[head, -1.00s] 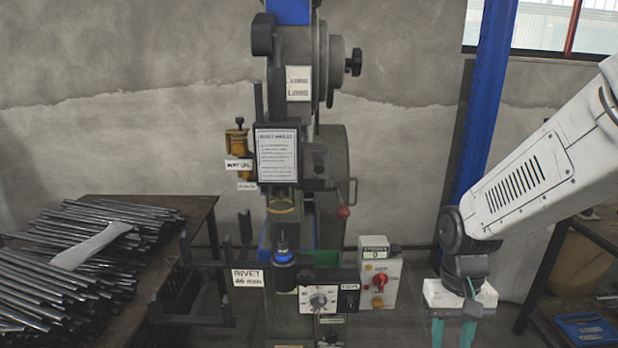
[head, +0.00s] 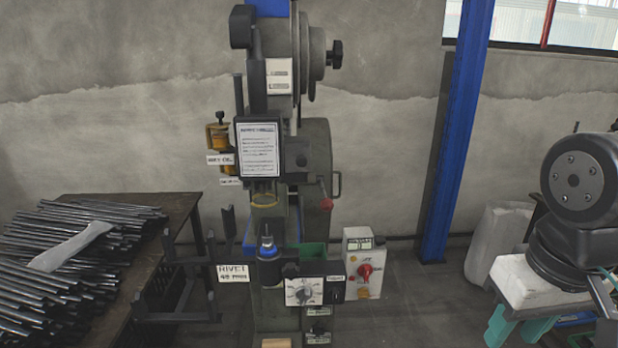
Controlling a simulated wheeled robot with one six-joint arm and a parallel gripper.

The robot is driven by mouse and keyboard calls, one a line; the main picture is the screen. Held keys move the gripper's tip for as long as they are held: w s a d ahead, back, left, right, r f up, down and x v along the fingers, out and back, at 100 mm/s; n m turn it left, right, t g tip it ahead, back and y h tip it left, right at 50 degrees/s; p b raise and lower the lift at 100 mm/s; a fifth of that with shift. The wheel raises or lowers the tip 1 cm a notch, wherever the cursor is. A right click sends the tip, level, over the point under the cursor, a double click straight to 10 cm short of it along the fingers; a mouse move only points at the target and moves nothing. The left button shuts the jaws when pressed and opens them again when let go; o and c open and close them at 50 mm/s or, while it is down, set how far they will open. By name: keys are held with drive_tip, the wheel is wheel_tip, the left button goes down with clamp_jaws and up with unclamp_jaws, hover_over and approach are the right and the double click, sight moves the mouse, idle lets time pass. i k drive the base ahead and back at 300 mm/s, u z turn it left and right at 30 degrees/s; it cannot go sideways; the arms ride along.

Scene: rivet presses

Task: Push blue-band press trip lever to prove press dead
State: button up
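The press (head: 275,140) stands in the middle of the head view, with a blue band (head: 268,251) around its lower tooling. A thin lever with a red ball knob (head: 326,204) hangs at the press's right side, beside the grey wheel cover. No label marks it as the trip lever. My gripper (head: 515,330) is at the lower right, well apart from the press and lever. Its two teal fingers are spread with nothing seen between them; their tips are at or past the bottom edge.
A control box (head: 362,262) with a red rotary switch (head: 364,271) stands right of the press; its display is unreadable. A dial panel (head: 308,291) juts out in front. A table (head: 170,208) with metal rods (head: 70,270) is at left. A blue post (head: 460,130) stands behind.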

sight(326, 203)
drive_tip(key=u, duration=0.05)
drive_tip(key=k, duration=0.65)
drive_tip(key=z, duration=0.5)
drive_tip(key=i, duration=1.2)
drive_tip(key=u, duration=0.55)
drive_tip(key=i, duration=0.55)
drive_tip(key=u, duration=0.5)
